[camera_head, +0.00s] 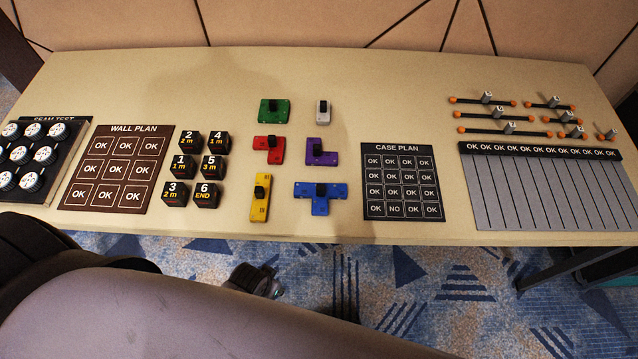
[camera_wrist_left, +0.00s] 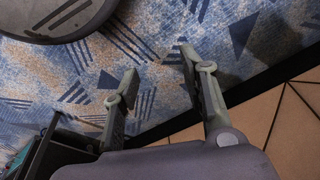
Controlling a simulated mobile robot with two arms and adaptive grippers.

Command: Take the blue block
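The blue block (camera_head: 317,206) is T-shaped with a black knob on top. It lies on the table right of the yellow block and below the purple block. In the left wrist view, my left gripper (camera_wrist_left: 155,70) is open, its two fingers apart with only carpet between them. The blue block does not show in that view. In the head view, a small grey jointed part shows beyond my large arm link, over the floor and below the table's front edge, apart from the block. I cannot tell surely whether it is a gripper. My right gripper is not in view.
The table (camera_head: 340,70) also holds green (camera_head: 267,117), red (camera_head: 276,155), yellow (camera_head: 260,212), purple (camera_head: 328,158) and white (camera_head: 321,113) blocks. Black numbered cubes (camera_head: 206,196) stand left of them. The case plan board (camera_head: 402,148) lies to the right.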

